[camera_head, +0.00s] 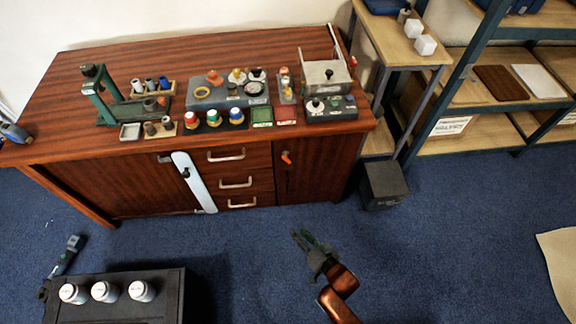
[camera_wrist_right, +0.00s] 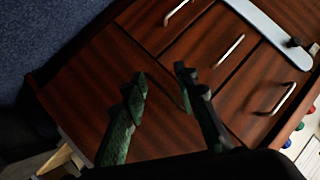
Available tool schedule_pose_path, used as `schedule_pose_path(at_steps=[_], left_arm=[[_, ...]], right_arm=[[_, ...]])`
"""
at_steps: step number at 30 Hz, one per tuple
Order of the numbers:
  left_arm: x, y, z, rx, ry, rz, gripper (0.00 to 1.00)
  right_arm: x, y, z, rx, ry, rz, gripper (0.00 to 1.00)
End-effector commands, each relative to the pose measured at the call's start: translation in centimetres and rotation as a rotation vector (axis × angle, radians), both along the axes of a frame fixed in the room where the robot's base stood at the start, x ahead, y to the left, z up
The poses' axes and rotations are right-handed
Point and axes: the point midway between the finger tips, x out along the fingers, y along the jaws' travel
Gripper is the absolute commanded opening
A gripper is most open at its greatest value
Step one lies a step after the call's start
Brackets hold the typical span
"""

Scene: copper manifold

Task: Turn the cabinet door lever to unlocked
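The cabinet door lever (camera_head: 286,157) is small and orange-red. It sits near the top left of the right-hand door (camera_head: 318,170) of the wooden cabinet and looks tilted; its exact setting is too small to read. My right gripper (camera_head: 308,240) is in front of and below that door, apart from the lever. In the right wrist view, its two dark green fingers (camera_wrist_right: 160,75) are spread with nothing between them, facing the wooden front. The lever cannot be made out there; a finger may hide it.
Three drawers with metal handles (camera_head: 236,183) and a pale blue bar (camera_head: 193,180) lie left of the door. A dark bin (camera_head: 384,185) stands on the floor to the right. A black box (camera_head: 120,312) with white jars is at lower left. Blue carpet around my right gripper is clear.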

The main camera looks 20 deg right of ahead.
Motion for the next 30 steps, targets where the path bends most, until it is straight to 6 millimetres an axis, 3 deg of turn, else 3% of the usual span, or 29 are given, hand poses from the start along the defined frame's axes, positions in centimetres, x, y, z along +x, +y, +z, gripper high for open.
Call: schedule_pose_path(at_steps=[3,8,12,18,23,30], left_arm=[[3.0,-1.2,3.5,-0.025,-0.051,0.003,0.40],[6.4,-2.5,8.4,-0.056,-0.114,0.008,0.40],[8.9,-3.6,13.0,-0.084,-0.166,0.011,0.40],[10.9,-4.4,17.9,-0.111,-0.218,0.011,0.40],[11.4,-4.7,19.4,-0.119,-0.235,0.011,0.40],[12.1,-5.3,18.6,-0.135,-0.265,0.014,0.40]], right_arm=[[2.9,-0.5,1.6,-0.238,-0.022,0.025,0.28],[6.6,-1.4,5.5,-0.560,-0.083,0.010,0.28],[9.3,-1.7,10.2,-0.825,-0.165,-0.044,0.28],[11.4,-1.2,16.3,-1.084,-0.285,-0.129,0.28],[11.9,-0.8,18.4,-1.164,-0.330,-0.161,0.28],[14.4,-1.4,18.5,-1.171,-0.335,-0.166,0.28]])
